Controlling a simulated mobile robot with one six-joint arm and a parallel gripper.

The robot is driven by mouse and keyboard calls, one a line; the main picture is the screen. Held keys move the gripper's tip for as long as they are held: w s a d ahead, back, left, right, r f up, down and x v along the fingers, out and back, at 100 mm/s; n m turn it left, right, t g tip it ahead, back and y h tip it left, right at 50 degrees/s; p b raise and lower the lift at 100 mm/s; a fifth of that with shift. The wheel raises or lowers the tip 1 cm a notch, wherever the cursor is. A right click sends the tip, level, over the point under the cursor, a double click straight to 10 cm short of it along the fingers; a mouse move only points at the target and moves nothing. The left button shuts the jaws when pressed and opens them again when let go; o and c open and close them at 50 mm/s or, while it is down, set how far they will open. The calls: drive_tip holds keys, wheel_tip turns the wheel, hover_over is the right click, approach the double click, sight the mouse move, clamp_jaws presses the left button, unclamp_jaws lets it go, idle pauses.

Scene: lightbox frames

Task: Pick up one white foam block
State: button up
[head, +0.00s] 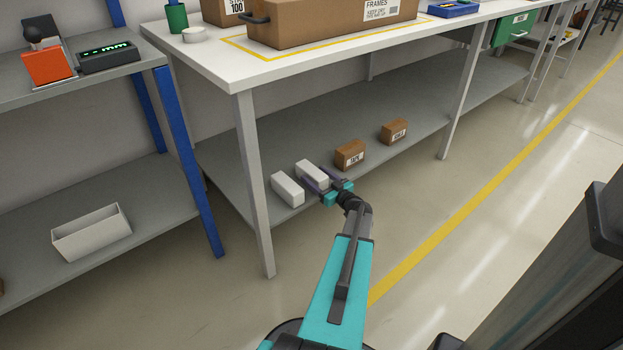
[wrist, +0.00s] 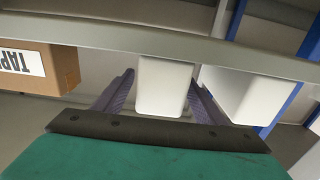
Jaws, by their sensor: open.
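Two white foam blocks sit side by side on the grey lower shelf of the workbench in the head view: a left block (head: 287,189) and a right block (head: 312,171). My gripper (head: 316,179) is at the right block, reaching in over the shelf's front edge. In the wrist view, that block (wrist: 163,88) lies between the two purple fingers of my open gripper (wrist: 163,78), with a narrow gap showing at its sides. The left block shows in the wrist view (wrist: 243,94), outside the right-hand finger. The depth of the fingers along the block is hard to tell.
Brown boxes stand right of the blocks: a near one (head: 350,155), labelled TAPE in the wrist view (wrist: 40,68), and a farther one (head: 394,131). The bench top (head: 225,75) overhangs the shelf. A white bench leg (head: 253,185) stands left of the blocks.

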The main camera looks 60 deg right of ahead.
sight(312, 170)
drive_tip(key=shift+x, duration=1.45)
drive_tip(key=c, duration=1.1)
wheel_tip(312, 170, up, 10)
drive_tip(key=shift+p, duration=1.2)
